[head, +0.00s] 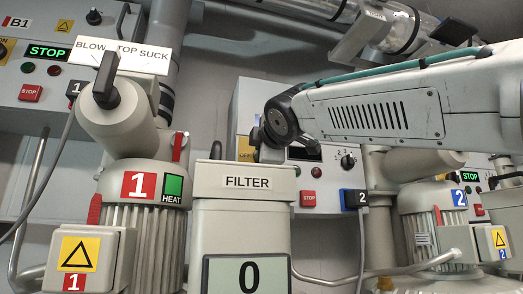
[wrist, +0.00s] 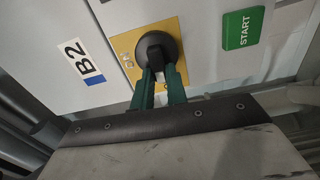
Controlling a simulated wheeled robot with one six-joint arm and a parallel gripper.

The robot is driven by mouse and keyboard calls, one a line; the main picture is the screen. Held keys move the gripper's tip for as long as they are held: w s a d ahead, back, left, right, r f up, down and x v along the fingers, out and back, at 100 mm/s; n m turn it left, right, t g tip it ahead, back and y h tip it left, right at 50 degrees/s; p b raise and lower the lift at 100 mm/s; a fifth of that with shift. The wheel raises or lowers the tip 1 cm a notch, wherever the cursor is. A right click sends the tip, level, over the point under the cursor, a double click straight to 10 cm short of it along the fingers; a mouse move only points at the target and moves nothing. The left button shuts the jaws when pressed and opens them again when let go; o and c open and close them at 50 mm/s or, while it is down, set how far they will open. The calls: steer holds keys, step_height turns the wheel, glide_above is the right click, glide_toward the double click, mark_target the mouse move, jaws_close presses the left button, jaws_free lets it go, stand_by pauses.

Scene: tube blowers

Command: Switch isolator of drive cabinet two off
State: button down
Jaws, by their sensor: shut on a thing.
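Drive cabinet two (wrist: 50,25) fills the wrist view and bears a B2 label (wrist: 83,62). Its isolator is a black rotary knob (wrist: 157,46) on a yellow plate (wrist: 124,46). My gripper (wrist: 161,76) has its green fingers shut on the knob's handle, one finger on each side. The plate's lettering is mostly covered, so I cannot tell which position the handle marks. In the head view the same cabinet (head: 325,178) stands behind the filter, and my arm hides its upper part. The knob and fingertips are not clear there.
A green START button (wrist: 243,28) sits right of the knob. In the head view a filter box (head: 245,180) stands in front, blower 1 (head: 140,190) at left and blower 2 (head: 432,200) at right. Cabinet B1 (head: 50,90) is at the far left.

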steer(key=shift+f+n, duration=0.15)
steer(key=shift+n, duration=0.25)
steer(key=c, duration=1.4)
jaws_free()
steer(key=shift+s, duration=0.1)
steer(key=v, duration=0.7)
steer(key=shift+s, duration=0.3)
steer(key=shift+d, duration=0.1)
